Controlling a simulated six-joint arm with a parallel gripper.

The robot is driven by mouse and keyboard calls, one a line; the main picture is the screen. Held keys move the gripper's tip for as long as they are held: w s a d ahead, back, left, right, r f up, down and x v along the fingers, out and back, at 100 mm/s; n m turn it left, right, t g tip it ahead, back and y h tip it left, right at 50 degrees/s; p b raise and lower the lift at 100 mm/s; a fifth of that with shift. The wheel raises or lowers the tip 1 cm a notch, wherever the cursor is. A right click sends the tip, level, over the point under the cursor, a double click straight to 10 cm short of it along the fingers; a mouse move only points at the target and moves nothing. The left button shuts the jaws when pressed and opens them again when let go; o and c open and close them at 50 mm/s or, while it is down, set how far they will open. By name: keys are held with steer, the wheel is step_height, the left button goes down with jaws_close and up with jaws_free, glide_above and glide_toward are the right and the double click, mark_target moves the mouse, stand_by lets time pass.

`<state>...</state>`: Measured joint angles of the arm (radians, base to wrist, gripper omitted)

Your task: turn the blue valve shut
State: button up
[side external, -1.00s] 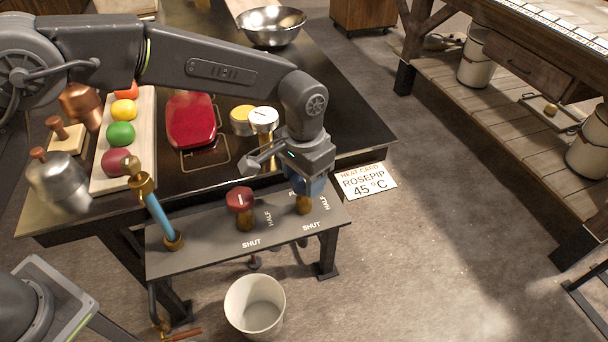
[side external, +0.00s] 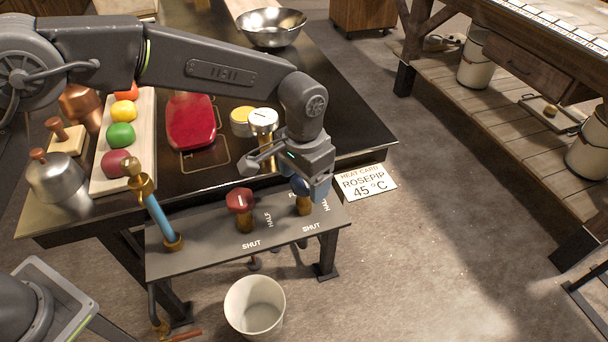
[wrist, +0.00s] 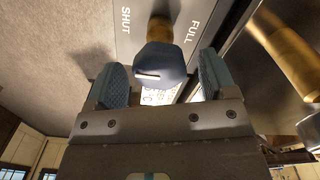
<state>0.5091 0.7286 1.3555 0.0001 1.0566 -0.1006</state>
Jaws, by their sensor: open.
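The blue valve (wrist: 162,62) has a dark blue knob on a brass stem, with a short white mark on its top. In the wrist view it lies between the two fingers of my open gripper (wrist: 163,80), with gaps showing on both sides. SHUT is printed to its left and FULL to its right. In the side view the blue valve (side external: 300,187) is partly hidden by my gripper (side external: 305,182), which is right over it. The mark there is hidden.
A red valve (side external: 239,201) stands left of the blue one on the grey panel (side external: 195,248). A blue-and-brass pipe (side external: 157,215) rises at the panel's left end. A white bucket (side external: 255,305) stands below. The heat card (side external: 367,183) is at the right.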

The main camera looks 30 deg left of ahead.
steer(key=shift+r, duration=0.1)
step_height(320, 180, up, 14)
stand_by(0.5)
steer(key=s+a+r+n+t, duration=0.1)
steer(key=s+a+r, duration=0.35)
steer(key=a, duration=0.35)
steer(key=s+a+r+n+t, duration=0.1)
steer(key=s+a+r+t, duration=0.15)
steer(key=s+a, duration=0.4)
steer(key=s+a+f+n+t, duration=0.1)
steer(key=s+a+f, duration=0.1)
steer(key=s+a, duration=0.3)
steer(key=s+a+f+n+t, duration=0.1)
steer(key=s+a+f, duration=0.2)
steer(key=s+a, duration=0.2)
steer(key=shift+s+a+f+n, duration=0.25)
steer(key=shift+s+a+n, duration=0.05)
steer(key=shift+s, duration=0.85)
